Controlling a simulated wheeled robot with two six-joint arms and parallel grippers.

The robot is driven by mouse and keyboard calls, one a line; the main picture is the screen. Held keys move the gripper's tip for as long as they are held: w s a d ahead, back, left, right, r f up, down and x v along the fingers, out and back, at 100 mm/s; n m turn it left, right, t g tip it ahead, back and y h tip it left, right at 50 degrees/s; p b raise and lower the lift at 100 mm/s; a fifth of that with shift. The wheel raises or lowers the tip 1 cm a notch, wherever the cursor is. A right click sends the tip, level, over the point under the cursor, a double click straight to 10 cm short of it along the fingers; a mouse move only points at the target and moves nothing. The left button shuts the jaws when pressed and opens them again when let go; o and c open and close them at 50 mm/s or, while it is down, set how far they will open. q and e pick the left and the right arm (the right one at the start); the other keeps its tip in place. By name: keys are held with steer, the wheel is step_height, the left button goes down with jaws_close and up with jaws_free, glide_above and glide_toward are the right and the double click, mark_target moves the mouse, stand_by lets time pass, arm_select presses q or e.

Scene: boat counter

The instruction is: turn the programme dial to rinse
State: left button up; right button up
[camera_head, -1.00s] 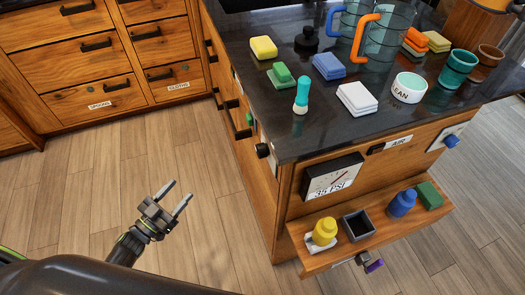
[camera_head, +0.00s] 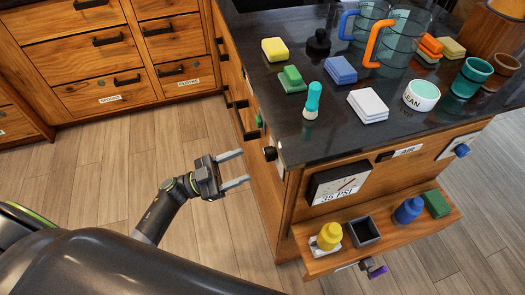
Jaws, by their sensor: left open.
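My left gripper (camera_head: 246,166) is open and empty. Its two fingers point right, towards the left side of the wooden counter block. A black knob (camera_head: 270,153) sticks out from a pale plate on that side, just right of the fingertips and apart from them in the picture. A blue knob (camera_head: 461,151) sits on a pale plate on the front at the far right. I cannot read markings on either plate, so I cannot tell which knob is the programme dial. My right gripper is not in view.
A gauge (camera_head: 338,183) reading 35 PSI is on the front, above a wooden shelf (camera_head: 320,264) with yellow and blue bottles. The dark counter top (camera_head: 290,125) holds sponges, cloths and jugs. Drawer handles line the block's left side. The floor (camera_head: 110,160) is clear.

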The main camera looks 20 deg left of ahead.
mark_target(265, 155)
arm_select(q)
steer(key=p+x, duration=0.1)
steer(key=x, duration=0.6)
steer(key=shift+w+d+r, duration=0.1)
steer(key=shift+w, duration=0.05)
steer(key=c, duration=1)
steer(key=shift+m, duration=0.3)
steer(key=m+g, duration=0.1)
steer(key=m, duration=0.2)
steer(key=m+g+b, duration=0.1)
steer(key=m+g, duration=0.1)
steer(key=shift+m+h+b, duration=0.3)
steer(key=shift+m, duration=0.1)
steer(key=m+g+b, duration=0.1)
steer(key=m+g, duration=0.1)
steer(key=m, duration=0.3)
steer(key=shift+w, duration=0.1)
steer(key=shift+m+g, duration=0.3)
